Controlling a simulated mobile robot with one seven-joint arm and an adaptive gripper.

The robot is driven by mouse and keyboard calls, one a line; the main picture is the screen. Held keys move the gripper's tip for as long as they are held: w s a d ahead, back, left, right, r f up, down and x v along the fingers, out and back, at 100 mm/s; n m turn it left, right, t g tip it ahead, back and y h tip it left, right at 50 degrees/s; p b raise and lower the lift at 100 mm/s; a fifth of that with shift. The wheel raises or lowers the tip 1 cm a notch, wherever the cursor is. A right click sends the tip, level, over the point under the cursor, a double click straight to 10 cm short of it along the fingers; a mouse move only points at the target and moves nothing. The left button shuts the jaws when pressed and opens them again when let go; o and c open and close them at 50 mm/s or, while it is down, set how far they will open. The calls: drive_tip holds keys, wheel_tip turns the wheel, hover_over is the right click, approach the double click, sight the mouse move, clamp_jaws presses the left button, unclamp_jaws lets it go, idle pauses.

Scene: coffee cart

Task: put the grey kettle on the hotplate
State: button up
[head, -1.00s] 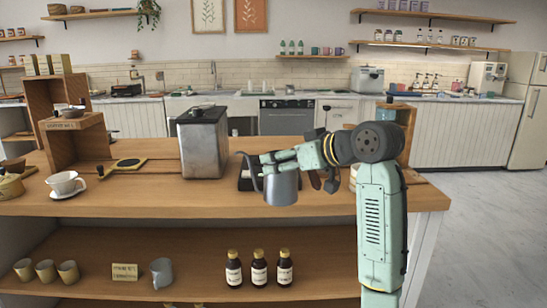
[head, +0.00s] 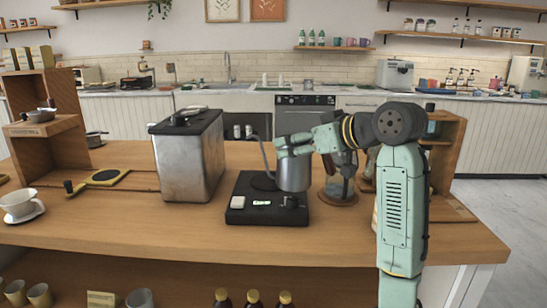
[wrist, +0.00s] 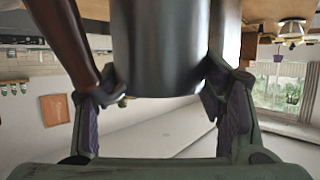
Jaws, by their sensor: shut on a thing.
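The grey kettle (head: 293,174), with a thin curved spout on its left, is held upright by my gripper (head: 292,147). It is over the right part of the black hotplate (head: 246,214), which lies on the wooden counter. I cannot tell whether the kettle's base touches the hotplate. A dark round plate shows on the hotplate to the left of the kettle. In the wrist view the kettle's grey body (wrist: 165,50) is between the two fingers of my gripper (wrist: 160,92), and a brown bar is at the left.
A metal box with a dark lid (head: 188,160) stands left of the hotplate. A glass vessel on a round wooden base (head: 340,190) is close on the right, with a wooden shelf unit (head: 447,150) beyond. A white cup (head: 18,203) is far left. The counter front is clear.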

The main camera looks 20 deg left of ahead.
drive_tip(key=w+a+f+p, duration=0.4)
drive_tip(key=w+a, duration=0.5)
drive_tip(key=shift+w+a+f+p, duration=0.3)
drive_tip(key=shift+p, duration=0.1)
drive_tip(key=shift+f, duration=0.15)
drive_tip(key=o, duration=2)
drive_tip(key=shift+c, duration=0.2)
